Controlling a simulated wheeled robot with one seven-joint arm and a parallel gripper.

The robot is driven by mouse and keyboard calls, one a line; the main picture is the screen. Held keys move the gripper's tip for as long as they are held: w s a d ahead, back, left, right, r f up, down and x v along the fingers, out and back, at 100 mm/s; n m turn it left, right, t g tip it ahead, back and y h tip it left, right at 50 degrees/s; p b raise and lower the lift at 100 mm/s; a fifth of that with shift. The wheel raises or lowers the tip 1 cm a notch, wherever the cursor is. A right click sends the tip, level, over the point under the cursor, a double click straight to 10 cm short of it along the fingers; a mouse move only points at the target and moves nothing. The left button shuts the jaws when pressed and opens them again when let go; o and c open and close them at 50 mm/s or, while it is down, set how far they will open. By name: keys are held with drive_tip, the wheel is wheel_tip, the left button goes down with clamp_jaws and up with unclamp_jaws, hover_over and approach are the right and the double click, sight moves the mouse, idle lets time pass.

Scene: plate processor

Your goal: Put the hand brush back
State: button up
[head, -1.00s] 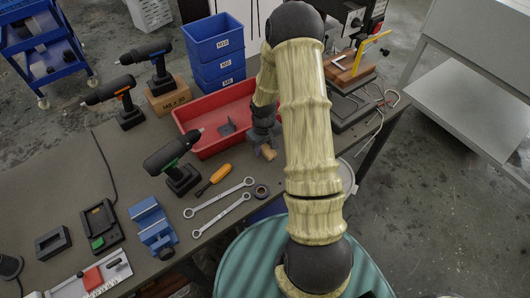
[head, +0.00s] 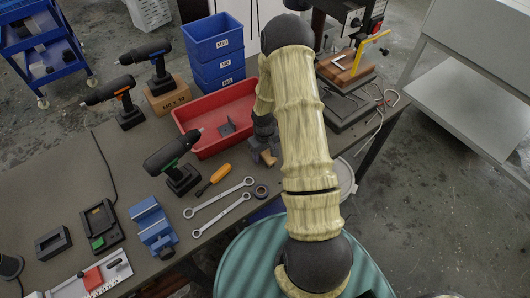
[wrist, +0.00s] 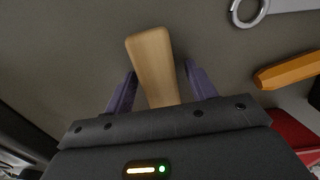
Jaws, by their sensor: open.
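The hand brush shows as a pale wooden handle (wrist: 152,60) in the wrist view, lying over the grey bench top. My gripper (wrist: 160,72) is open, with one purple finger on each side of the handle. The handle lies between the fingers, and a gap shows on both sides. The brush's bristle end is hidden under my gripper body.
A red tray (head: 195,151) stands behind my gripper. A drill (head: 175,165) and a blue vise (head: 153,229) stand further left. A wooden-topped device (head: 350,68) is at the back right.

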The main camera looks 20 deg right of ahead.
sight(265, 152)
wheel_tip(265, 152, up, 12)
drive_tip(key=shift+r+b, duration=0.15)
drive_tip(key=shift+b, duration=0.3)
idle(0.7)
drive_tip(key=s+a+r+m+t, duration=0.1)
drive_tip(key=s+a+r, duration=0.4)
drive_tip(key=s+r, duration=0.1)
drive_tip(key=s+a+r+m+t, duration=0.1)
drive_tip(key=s+a+r, duration=0.3)
drive_tip(key=s+r, duration=0.3)
drive_tip(key=shift+s+a+r+t, duration=0.2)
drive_tip(key=shift+s+a+t, duration=0.15)
drive_tip(key=shift+s, duration=0.3)
drive_tip(key=shift+r+p, duration=0.35)
